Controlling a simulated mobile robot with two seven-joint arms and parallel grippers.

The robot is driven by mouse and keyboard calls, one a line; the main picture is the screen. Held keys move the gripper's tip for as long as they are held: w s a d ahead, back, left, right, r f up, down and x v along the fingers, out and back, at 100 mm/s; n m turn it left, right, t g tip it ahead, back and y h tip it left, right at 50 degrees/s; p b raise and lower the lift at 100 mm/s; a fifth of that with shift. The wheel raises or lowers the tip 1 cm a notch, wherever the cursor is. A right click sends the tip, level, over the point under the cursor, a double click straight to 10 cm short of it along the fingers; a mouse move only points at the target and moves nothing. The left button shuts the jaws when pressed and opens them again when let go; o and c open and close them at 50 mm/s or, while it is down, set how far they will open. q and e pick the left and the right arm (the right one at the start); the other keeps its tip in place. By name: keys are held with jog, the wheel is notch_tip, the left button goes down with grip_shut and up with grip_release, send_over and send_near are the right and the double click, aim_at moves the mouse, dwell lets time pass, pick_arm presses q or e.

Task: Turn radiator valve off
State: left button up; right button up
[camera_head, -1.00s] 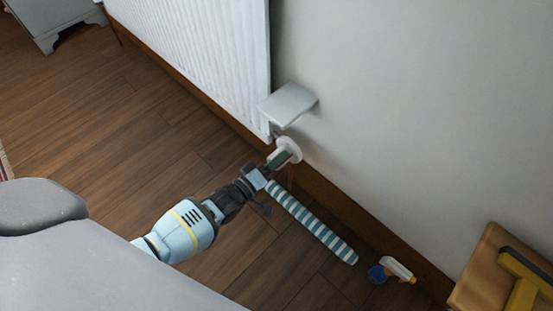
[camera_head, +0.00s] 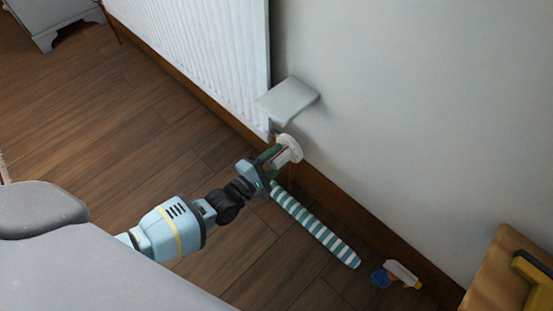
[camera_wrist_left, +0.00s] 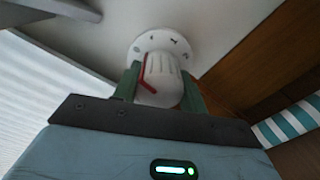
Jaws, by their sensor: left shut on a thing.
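The radiator valve (camera_head: 289,149) is a white round knob low at the right end of the radiator, below a small shelf. In the left wrist view the valve knob (camera_wrist_left: 160,79) is ribbed, with a red pointer mark at its lower left. Behind it is a white dial with marks around its rim. My left gripper (camera_head: 275,157) reaches the valve from the front left. Its green fingers (camera_wrist_left: 161,88) lie on both sides of the knob and are shut on it. My right gripper is in neither view.
The white radiator (camera_head: 205,55) runs along the wall, with a small grey shelf (camera_head: 288,100) over the valve. A striped draught roll (camera_head: 317,229) lies on the floor below the gripper. A spray bottle (camera_head: 399,274) and a wooden stool (camera_head: 500,273) are further right.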

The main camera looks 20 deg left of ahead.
aim_at(271, 164)
pick_arm(q)
jog(key=shift+n+b, duration=0.35)
jog(key=shift+n, duration=0.55)
jog(key=o, duration=1)
jog(key=shift+s, duration=0.1)
jog(key=shift+p+v, duration=1.45)
jog(key=shift+v, duration=2.4)
jog(key=shift+a, duration=0.1)
